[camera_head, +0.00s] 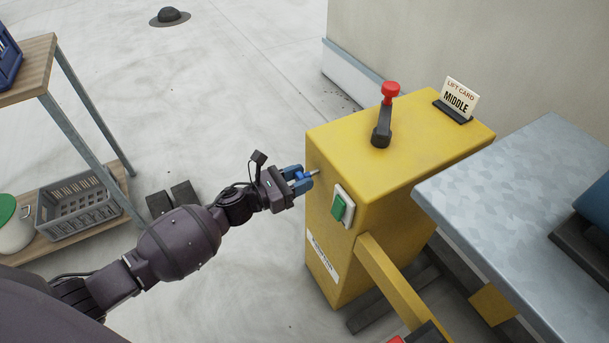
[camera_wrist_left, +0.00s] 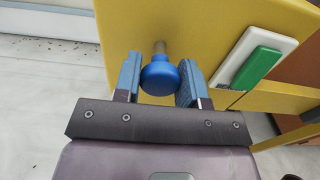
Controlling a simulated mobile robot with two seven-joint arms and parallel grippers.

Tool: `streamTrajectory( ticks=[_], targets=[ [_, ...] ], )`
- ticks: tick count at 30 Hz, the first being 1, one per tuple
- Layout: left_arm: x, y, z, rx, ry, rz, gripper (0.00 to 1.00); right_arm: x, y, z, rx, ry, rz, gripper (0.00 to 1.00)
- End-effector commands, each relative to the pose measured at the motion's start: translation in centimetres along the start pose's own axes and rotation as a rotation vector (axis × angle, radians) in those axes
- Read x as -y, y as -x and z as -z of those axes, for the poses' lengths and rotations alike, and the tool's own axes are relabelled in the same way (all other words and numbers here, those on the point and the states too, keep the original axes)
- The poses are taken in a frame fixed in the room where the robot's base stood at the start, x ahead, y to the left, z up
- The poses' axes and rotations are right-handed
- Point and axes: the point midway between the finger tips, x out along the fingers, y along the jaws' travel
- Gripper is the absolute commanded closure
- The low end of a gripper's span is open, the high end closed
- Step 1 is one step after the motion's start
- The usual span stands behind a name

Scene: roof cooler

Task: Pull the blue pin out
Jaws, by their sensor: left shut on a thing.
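The blue pin has a round blue knob (camera_wrist_left: 160,76) and a bare metal shaft (camera_wrist_left: 159,47). It is at the side face of the yellow box (camera_head: 335,260). My left gripper (camera_head: 300,178) is shut on the knob, with one blue finger on each side, also in the left wrist view. A length of shaft shows between the knob and the yellow face. I cannot tell how much of the shaft is inside the box. My right gripper is not in view.
A green switch (camera_head: 338,207) sits beside the pin on the box. A red-knobbed lever (camera_head: 389,92) and a MIDDLE card (camera_head: 458,100) are on top. A grey table (camera_head: 520,170) stands right. A wooden shelf (camera_head: 30,70) with a grey basket (camera_head: 75,206) stands left.

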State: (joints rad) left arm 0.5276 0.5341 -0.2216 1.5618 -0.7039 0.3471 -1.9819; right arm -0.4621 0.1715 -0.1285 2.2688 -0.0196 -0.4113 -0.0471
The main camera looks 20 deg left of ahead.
Motion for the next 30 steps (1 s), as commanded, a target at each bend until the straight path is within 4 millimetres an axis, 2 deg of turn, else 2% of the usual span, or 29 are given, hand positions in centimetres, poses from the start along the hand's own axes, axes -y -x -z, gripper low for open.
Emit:
streamTrajectory(
  ticks=[3, 6, 14, 15, 19, 30],
  targets=[
    [0.0, 1.8, 0.1, -0.002, 0.001, 0.000, 1.00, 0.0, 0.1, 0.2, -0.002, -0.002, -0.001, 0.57],
    [0.0, 2.4, 0.0, -0.001, 0.000, 0.000, 1.00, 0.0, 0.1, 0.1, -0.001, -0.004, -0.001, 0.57],
    [0.0, 2.6, 0.1, -0.003, 0.000, 0.001, 1.00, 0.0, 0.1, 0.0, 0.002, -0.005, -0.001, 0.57],
    [0.0, 2.6, 0.1, -0.004, 0.000, 0.001, 0.56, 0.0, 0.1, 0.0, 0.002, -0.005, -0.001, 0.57],
    [0.0, 2.5, 0.1, -0.003, 0.000, 0.001, 0.36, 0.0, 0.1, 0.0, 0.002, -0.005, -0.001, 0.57],
    [0.0, 2.9, 0.1, -0.002, 0.000, 0.000, 0.36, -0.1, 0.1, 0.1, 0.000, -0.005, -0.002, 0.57]
  ],
)
